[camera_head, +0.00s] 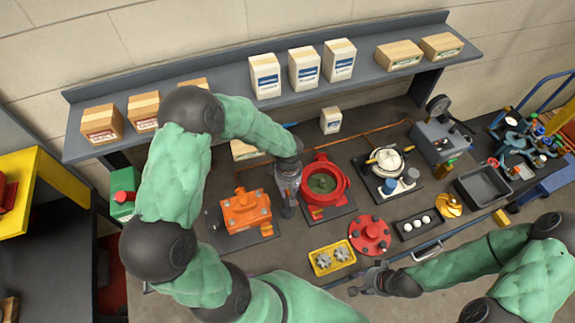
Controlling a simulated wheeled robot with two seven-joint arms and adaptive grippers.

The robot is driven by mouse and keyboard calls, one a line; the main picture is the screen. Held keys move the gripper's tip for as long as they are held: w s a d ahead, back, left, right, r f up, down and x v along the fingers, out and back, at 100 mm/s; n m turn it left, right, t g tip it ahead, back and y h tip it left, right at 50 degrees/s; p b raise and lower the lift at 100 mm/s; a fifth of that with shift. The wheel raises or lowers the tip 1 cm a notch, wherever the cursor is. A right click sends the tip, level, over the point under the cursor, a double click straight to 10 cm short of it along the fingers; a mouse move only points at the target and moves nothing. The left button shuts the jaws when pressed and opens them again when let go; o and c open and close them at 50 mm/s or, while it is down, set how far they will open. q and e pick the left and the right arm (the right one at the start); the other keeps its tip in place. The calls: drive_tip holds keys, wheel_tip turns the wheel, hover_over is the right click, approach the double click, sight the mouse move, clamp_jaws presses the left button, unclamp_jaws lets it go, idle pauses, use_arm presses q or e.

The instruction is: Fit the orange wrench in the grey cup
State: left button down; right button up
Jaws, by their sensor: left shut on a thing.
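My left gripper (289,208) points down between the orange motor housing and the round red housing. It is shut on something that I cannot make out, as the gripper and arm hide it. I cannot pick out the orange wrench for certain.
An orange housing (246,210) and a red round housing (325,186) flank my left gripper. A yellow tray (332,257) with gears, a red flange (370,235) and a grey bin (483,185) stand to the right. A shelf (230,81) with boxes runs behind.

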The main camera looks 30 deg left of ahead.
use_arm(q)
drive_tip(key=shift+w+a+f+b, duration=0.1)
drive_tip(key=shift+f+b, duration=0.15)
drive_tip(key=shift+f, duration=0.1)
drive_tip(key=shift+w+a+f+b, duration=0.1)
drive_tip(key=shift+f+b, duration=0.1)
drive_tip(key=shift+f, duration=0.15)
drive_tip(key=shift+w+f+b, duration=0.1)
drive_tip(key=shift+f+b, duration=0.55)
drive_tip(key=shift+f, duration=0.9)
use_arm(e)
drive_tip(key=shift+w+a+f, duration=0.1)
drive_tip(key=shift+w+f, duration=0.05)
drive_tip(key=shift+f, duration=0.4)
drive_tip(key=shift+w+a+f, duration=0.1)
drive_tip(key=shift+f, duration=0.4)
use_arm(q)
drive_tip(key=shift+f+b, duration=1.5)
drive_tip(key=shift+b, duration=0.4)
use_arm(e)
drive_tip(key=shift+f, duration=1.9)
use_arm(q)
drive_tip(key=shift+f, duration=0.2)
use_arm(e)
drive_tip(key=shift+f, duration=0.2)
use_arm(q)
drive_tip(key=shift+f+b, duration=0.1)
drive_tip(key=shift+b, duration=0.25)
use_arm(e)
drive_tip(key=shift+f, duration=0.1)
